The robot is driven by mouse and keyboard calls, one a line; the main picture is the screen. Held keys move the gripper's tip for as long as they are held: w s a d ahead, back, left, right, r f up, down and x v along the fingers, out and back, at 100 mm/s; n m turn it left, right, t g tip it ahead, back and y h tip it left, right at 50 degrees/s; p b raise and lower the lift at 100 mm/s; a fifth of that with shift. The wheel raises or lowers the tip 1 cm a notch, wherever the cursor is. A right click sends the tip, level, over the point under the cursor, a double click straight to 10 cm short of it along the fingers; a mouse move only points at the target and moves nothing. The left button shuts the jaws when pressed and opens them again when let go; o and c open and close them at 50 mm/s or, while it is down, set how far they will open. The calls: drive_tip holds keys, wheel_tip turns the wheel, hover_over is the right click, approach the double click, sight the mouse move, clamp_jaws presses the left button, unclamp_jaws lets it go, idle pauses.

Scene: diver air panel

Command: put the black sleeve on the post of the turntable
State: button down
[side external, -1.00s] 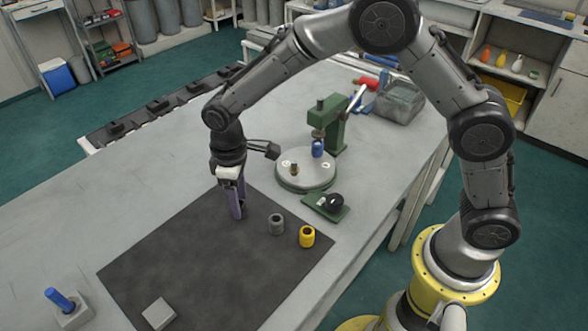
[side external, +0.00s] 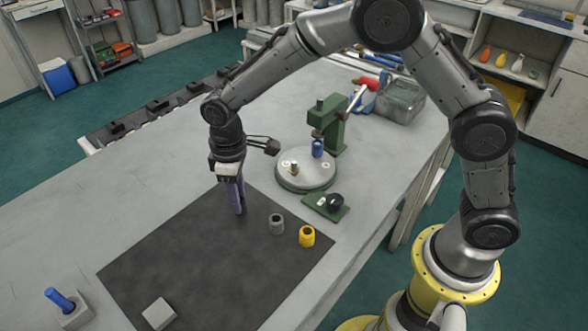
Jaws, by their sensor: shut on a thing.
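My gripper (side external: 240,211) points down over the back part of the dark mat, left of the grey sleeve. Its purple-grey fingers are shut, and what they hold at the tips is dark and hard to make out against the mat. I see no black sleeve standing elsewhere, so I take the held thing to be it. The turntable (side external: 290,181) is a round pale disc to the right of and behind my gripper. A short brass-coloured post (side external: 294,168) stands on it, bare at the top. A blue sleeve (side external: 318,149) is at its back right.
A grey sleeve (side external: 277,224) and a yellow sleeve (side external: 307,236) stand on the mat (side external: 200,265). A green press (side external: 335,128) rises behind the turntable. A grey block (side external: 158,314) lies front left.

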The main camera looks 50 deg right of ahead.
drive_tip(key=shift+r, duration=1.45)
drive_tip(key=shift+s+d+r+n, duration=0.1)
drive_tip(key=shift+s+d+n, duration=0.15)
drive_tip(key=shift+s+n, duration=0.2)
wheel_tip(320, 180, up, 9)
hover_over(294, 162)
drive_tip(key=shift+m, duration=0.45)
drive_tip(key=shift+f, duration=3.05)
drive_tip(key=shift+f, duration=1.45)
